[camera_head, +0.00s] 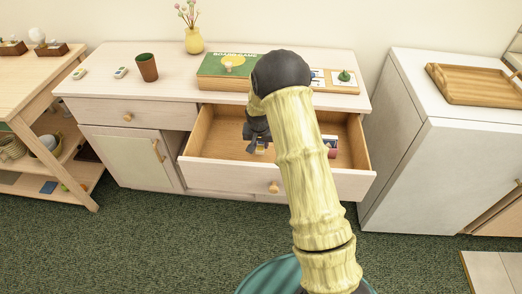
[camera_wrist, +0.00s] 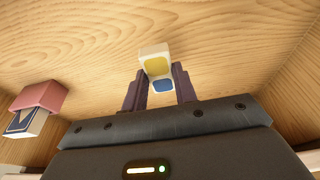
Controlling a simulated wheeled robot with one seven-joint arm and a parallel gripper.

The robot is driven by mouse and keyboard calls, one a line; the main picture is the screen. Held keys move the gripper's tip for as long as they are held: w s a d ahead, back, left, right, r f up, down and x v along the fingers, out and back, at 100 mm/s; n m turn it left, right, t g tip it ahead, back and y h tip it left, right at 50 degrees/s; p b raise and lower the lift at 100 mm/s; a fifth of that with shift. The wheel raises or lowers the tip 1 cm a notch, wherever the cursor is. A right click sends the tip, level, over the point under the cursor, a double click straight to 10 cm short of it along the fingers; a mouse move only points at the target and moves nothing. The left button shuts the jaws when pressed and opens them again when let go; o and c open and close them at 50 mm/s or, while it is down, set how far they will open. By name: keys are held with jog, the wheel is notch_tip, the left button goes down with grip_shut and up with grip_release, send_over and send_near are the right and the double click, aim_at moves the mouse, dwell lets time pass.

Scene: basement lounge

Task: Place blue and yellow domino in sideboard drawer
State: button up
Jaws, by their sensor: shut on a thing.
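The blue and yellow domino (camera_wrist: 155,62) is a white block with a yellow patch and a blue patch, seen in the wrist view. My gripper (camera_wrist: 158,85) is shut on it, with a dark finger at each side. The sideboard drawer (camera_head: 218,132) is pulled open, and my gripper (camera_head: 258,146) reaches down inside it, left of the middle. The wood of the drawer's inside (camera_wrist: 85,45) fills much of the wrist view. I cannot tell whether the domino touches the drawer floor. My arm hides part of the drawer.
A small red, white and blue box (camera_wrist: 38,105) lies in the drawer; it also shows at the right (camera_head: 330,146). On the sideboard top (camera_head: 178,83) stand a brown cup (camera_head: 147,68), a yellow vase (camera_head: 193,40), a green box (camera_head: 222,66) and two small dominoes at left.

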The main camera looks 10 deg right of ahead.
aim_at(260, 147)
jog(key=shift+f, duration=1.85)
jog(key=shift+f, duration=0.15)
jog(key=o, duration=1)
jog(key=shift+o, duration=0.2)
jog(key=v, duration=1.2)
jog(key=shift+p, duration=0.3)
